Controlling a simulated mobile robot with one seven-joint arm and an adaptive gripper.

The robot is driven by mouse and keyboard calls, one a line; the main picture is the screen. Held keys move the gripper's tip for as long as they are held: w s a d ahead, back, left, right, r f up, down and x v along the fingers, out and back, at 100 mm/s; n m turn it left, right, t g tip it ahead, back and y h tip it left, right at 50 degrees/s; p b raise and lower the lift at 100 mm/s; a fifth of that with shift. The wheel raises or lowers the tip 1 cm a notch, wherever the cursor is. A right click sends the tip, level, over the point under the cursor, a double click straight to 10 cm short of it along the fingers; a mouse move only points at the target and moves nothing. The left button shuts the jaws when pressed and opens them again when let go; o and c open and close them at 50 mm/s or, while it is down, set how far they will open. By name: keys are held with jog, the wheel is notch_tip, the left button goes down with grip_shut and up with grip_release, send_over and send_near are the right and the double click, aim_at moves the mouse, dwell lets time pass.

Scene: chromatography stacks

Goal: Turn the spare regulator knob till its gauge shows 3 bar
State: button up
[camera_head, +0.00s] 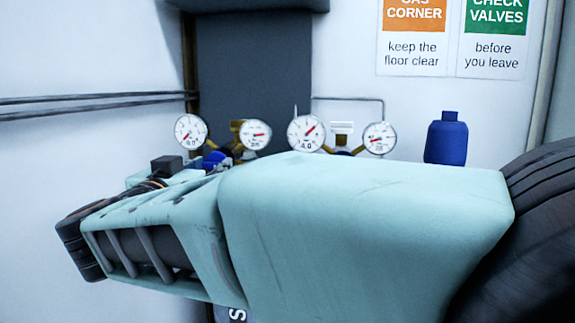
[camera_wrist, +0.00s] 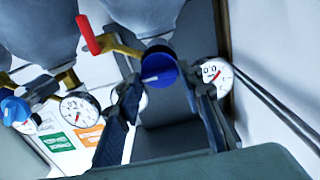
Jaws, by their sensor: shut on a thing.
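The regulator at the left in the head view has a blue knob (camera_head: 214,158) and a round white gauge (camera_head: 190,131) reading 0.0, its red needle pointing down-left. In the wrist view, which is upside down, the blue knob (camera_wrist: 160,66) with a white mark sits between my fingers, and the 0.0 gauge (camera_wrist: 213,74) shows beside it. My gripper (camera_wrist: 166,88) is shut on this knob. In the head view my gripper and arm hide the regulator's lower part. The same regulator has a second gauge (camera_head: 256,134) on its right.
A second regulator stands to the right, with a gauge (camera_head: 306,133) reading 4.0 and another gauge (camera_head: 379,138). Its blue knob (camera_wrist: 14,110) shows in the wrist view. A red lever (camera_wrist: 88,36) is close to my gripper. A blue bottle (camera_head: 446,140) stands at right.

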jog(key=shift+m, duration=0.4)
jog(key=shift+c, duration=0.5)
jog(key=m+b, duration=0.1)
jog(key=m, duration=0.3)
jog(key=shift+d+f, duration=0.1)
jog(key=m+b, duration=0.2)
jog(key=m, duration=0.2)
jog(key=shift+m, duration=0.3)
jog(key=m+b, duration=0.3)
jog(key=m, duration=0.1)
jog(key=shift+f, duration=0.15)
jog(key=shift+m+b, duration=1.25)
jog(key=shift+m, duration=0.95)
jog(key=o, duration=1.2)
jog(key=shift+c, duration=0.2)
